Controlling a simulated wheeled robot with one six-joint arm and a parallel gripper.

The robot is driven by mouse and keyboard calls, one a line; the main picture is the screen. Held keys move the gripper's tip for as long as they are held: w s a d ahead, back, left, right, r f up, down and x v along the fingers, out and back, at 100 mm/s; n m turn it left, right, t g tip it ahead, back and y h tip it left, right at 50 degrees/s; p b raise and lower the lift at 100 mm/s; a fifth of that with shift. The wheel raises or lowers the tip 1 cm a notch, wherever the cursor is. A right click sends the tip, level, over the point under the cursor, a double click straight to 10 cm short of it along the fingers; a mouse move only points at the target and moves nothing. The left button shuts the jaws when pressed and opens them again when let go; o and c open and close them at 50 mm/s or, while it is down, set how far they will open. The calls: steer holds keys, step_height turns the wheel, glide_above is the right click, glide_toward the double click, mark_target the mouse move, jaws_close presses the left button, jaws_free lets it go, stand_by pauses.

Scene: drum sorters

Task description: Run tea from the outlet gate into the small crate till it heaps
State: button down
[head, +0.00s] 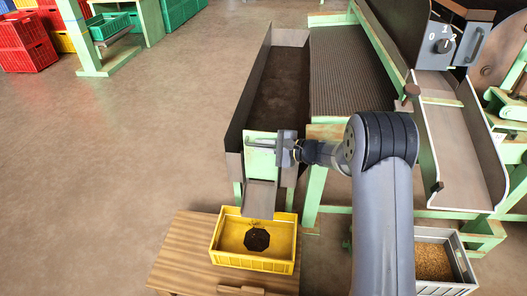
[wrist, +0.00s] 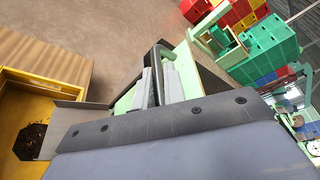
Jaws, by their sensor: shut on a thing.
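The small yellow crate (head: 231,257) stands on a wooden table below the outlet. A small dark patch of tea (head: 257,239) lies in its middle, with bare yellow floor around it. The tea also shows in the wrist view (wrist: 31,141). The pale green outlet gate (head: 261,155) stands upright at the trough's near end, above a grey chute (head: 260,196) that slopes into the crate. A few dark specks show below the chute's lip. My gripper (head: 281,148) is shut on the gate's handle (wrist: 158,62). How far the gate is raised is unclear.
The long trough (head: 246,95) behind the gate holds dark tea. A mesh bed and a switch box (head: 442,42) stand to the right. A grey crate (head: 465,262) with brown material stands lower right. Stacked crates (head: 25,45) are far left; the floor between is clear.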

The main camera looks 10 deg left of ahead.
steer(key=shift+f, duration=0.2)
steer(key=c, duration=1.8)
jaws_free()
steer(key=shift+o, duration=0.2)
steer(key=shift+d, duration=0.1)
steer(key=p+v, duration=0.3)
steer(key=v, duration=0.7)
steer(key=shift+d, duration=0.35)
steer(key=shift+s+r, duration=0.1)
